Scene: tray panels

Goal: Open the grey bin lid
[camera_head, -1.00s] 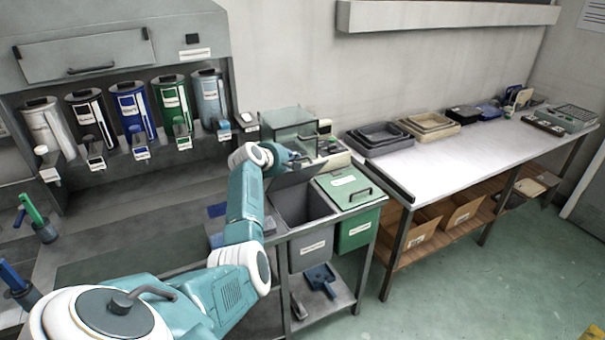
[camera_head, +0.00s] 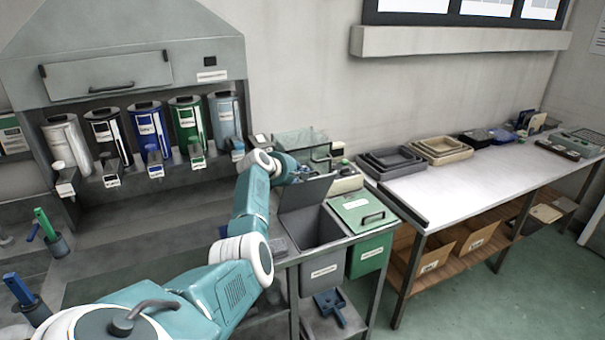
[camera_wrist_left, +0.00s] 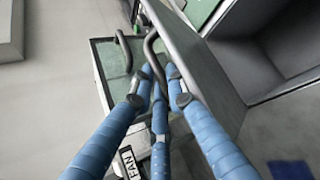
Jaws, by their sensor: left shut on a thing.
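The grey bin (camera_head: 323,264) stands in the bench frame, and its dark inside shows from above. Its grey lid (camera_head: 308,194) is raised and tilted up at the back edge of the opening. My left gripper (camera_head: 303,173) is at the lid's upper edge. In the left wrist view, my blue fingers (camera_wrist_left: 160,82) are shut on the lid's curved dark handle (camera_wrist_left: 152,48). The lid (camera_wrist_left: 197,65) stands beside them, with the open bin (camera_wrist_left: 268,60) past it to the right. My right gripper is not in view.
A green bin with a shut green lid (camera_head: 360,212) stands right of the grey bin. A glass-sided box (camera_head: 298,143) is close behind the raised lid. A blue dustpan (camera_head: 330,304) lies on the shelf below. The white table (camera_head: 490,174) is mostly clear.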

